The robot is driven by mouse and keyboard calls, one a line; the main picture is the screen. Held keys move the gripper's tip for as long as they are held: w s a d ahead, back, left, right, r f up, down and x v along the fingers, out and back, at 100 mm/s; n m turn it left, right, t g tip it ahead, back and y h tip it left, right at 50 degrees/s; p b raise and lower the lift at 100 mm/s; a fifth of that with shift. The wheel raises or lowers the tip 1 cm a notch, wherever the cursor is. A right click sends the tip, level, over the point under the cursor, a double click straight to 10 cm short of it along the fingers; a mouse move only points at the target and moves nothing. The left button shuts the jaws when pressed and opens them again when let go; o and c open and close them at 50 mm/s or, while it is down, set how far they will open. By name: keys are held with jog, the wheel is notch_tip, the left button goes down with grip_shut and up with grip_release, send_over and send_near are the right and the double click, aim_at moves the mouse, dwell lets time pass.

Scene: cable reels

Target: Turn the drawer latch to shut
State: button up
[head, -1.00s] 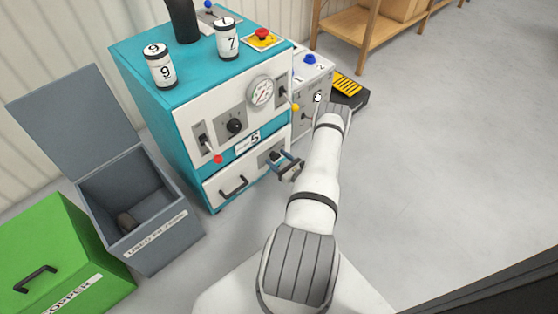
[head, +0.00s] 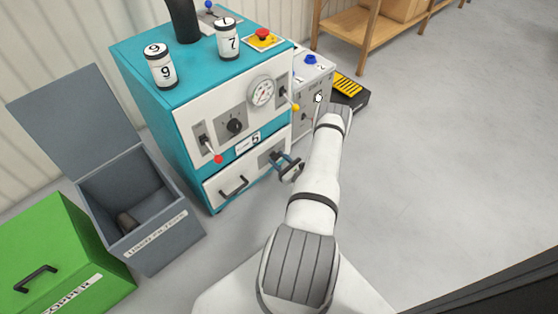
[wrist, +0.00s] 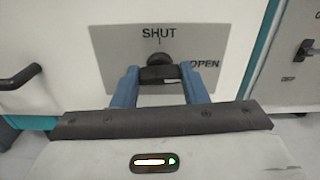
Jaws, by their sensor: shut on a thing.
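The drawer latch (wrist: 160,64) is a small black knob on a grey plate (wrist: 112,50) on the white drawer front (head: 217,188). The plate reads SHUT above the knob, with a tick mark, and OPEN to its lower right. My gripper (wrist: 159,78) has its two blue fingers on either side of the knob and is shut on it. The knob's upper part lies under the SHUT mark; its lower part is partly hidden between the fingers. In the head view my gripper (head: 278,160) is at the drawer's right part, and the latch is too small to read there.
A black drawer handle (wrist: 18,78) is left of the latch. The teal cabinet (head: 190,120) carries levers and a dial above the drawer. A grey cabinet (head: 318,72) stands to the right. An open grey bin (head: 165,238) stands left. Floor at right is clear.

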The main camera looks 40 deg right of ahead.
jog(key=n, duration=0.8)
jog(key=shift+n, duration=0.3)
jog(key=n, duration=0.4)
jog(key=shift+n, duration=2.2)
jog(key=o, duration=1)
jog(key=shift+c, duration=0.2)
